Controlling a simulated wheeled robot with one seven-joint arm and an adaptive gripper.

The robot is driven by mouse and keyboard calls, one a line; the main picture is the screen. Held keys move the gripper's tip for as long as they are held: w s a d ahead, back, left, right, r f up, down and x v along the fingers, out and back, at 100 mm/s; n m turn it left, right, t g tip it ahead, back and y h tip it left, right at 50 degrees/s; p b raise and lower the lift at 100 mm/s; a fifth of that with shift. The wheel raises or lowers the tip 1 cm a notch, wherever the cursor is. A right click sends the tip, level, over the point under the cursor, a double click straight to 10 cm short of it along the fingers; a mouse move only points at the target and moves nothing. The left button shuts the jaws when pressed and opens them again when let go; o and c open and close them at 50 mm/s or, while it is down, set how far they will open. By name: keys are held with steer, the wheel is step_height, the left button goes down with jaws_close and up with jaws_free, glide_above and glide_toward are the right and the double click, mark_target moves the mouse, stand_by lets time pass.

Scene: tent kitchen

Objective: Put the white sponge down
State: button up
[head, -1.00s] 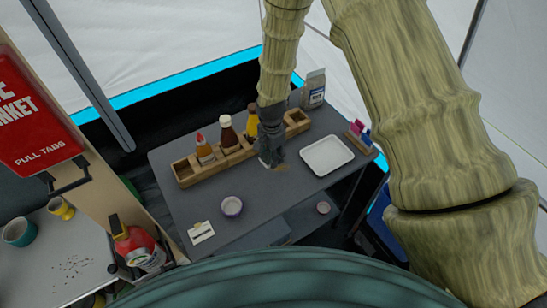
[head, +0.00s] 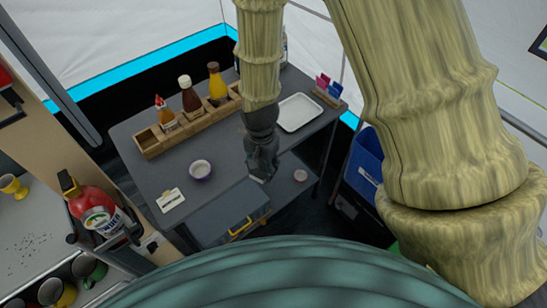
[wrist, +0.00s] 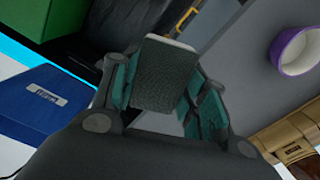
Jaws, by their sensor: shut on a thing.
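My gripper (head: 262,168) hangs pointing down by the front edge of the dark grey table (head: 228,165), right of the purple-and-white bowl in the head view. In the wrist view its teal-padded fingers are shut on a block-shaped sponge (wrist: 166,74). The sponge's broad face looks dark grey and textured there, with a paler end edge. In the head view the gripper hides most or all of the sponge. I cannot tell its exact height above the surfaces below.
A wooden condiment rack (head: 187,128) with several bottles and a white tray (head: 299,112) stand along the table's back. The bowl (head: 201,169) and a small card (head: 171,200) lie forward. A blue bin (head: 364,165) is at right. Table surface between rack and bowl is clear.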

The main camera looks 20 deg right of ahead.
steer(key=shift+s+f, duration=0.15)
steer(key=shift+s, duration=0.7)
steer(key=w+d+p, duration=0.1)
steer(key=w, duration=0.4)
steer(key=w+d+f+p, duration=0.1)
steer(key=w+d+p, duration=0.1)
steer(key=w, duration=0.3)
steer(key=w+d+p, duration=0.1)
steer(key=w+d, duration=0.1)
steer(key=w, duration=0.3)
steer(key=shift+d+f+p, duration=0.1)
steer(key=shift+f+p, duration=0.15)
steer(key=shift+p, duration=0.1)
steer(key=shift+f+p, duration=0.9)
steer(key=shift+f, duration=0.85)
steer(key=shift+f, duration=0.15)
steer(key=o, duration=1.1)
steer(key=shift+r+b, duration=2.05)
steer(key=shift+r, duration=4.15)
